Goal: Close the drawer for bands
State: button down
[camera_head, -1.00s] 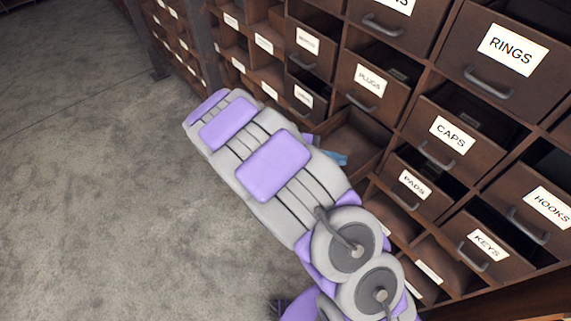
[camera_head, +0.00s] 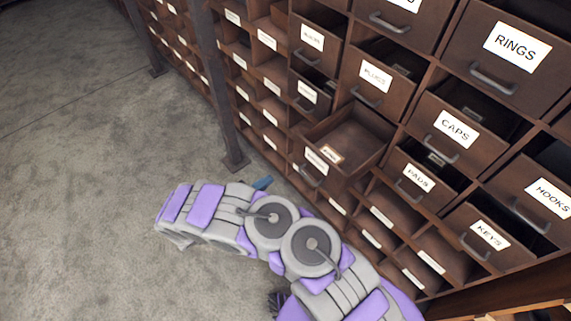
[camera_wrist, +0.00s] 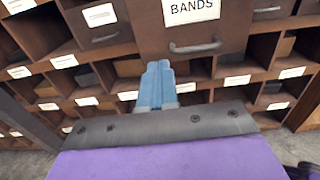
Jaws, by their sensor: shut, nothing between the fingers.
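The BANDS drawer (camera_wrist: 200,25) is at the top of the wrist view, with its white label and curved metal handle (camera_wrist: 195,47). In the head view a brown drawer (camera_head: 350,142) stands pulled out from the cabinet, its inside visible from above. Its front label is too small to read there, but its place fits the BANDS drawer. My gripper (camera_wrist: 157,68) has blue fingers, shut and empty, below and slightly left of the handle in the wrist view and apart from it. Its blue tip also shows in the head view (camera_head: 262,183), left of the drawer front.
Other partly open drawers surround it, such as PLUGS (camera_head: 370,80), PADS (camera_head: 415,182) and CAPS (camera_head: 450,130). Open cubbies (camera_head: 385,205) lie below. A dark post (camera_head: 225,110) stands at left. The grey floor (camera_head: 90,190) is clear.

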aim_at(303, 155)
jog(key=b+x, duration=0.2)
jog(key=x, duration=1.1)
jog(key=shift+w+d, duration=0.25)
jog(key=shift+d, duration=0.1)
